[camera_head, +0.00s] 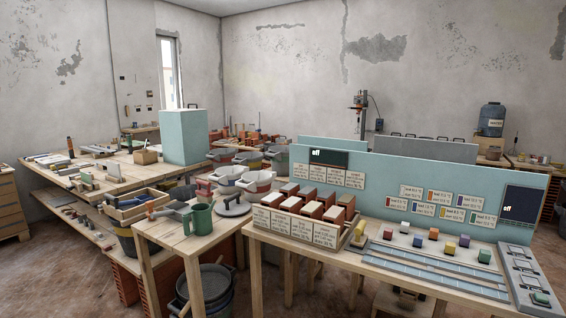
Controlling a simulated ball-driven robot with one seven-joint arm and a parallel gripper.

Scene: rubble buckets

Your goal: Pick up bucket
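Several bucket-like containers are in view, and I cannot tell which one the task means. A dark grey bucket (205,294) stands low, beneath the small wooden table at the front; table legs partly hide it. Another dark bucket (126,243) is under the left bench, largely hidden. Two white tubs (229,176) with reddish markings stand side by side behind the small table. More dark and reddish tubs (248,159) stand farther back. My gripper is not in view.
The small wooden table (170,237) holds a green mug (201,218). At right, a workbench (400,262) carries labelled boxes, coloured blocks and a teal panel (400,185). A long cluttered bench (105,179) fills the left. Some bare floor (48,275) shows at lower left.

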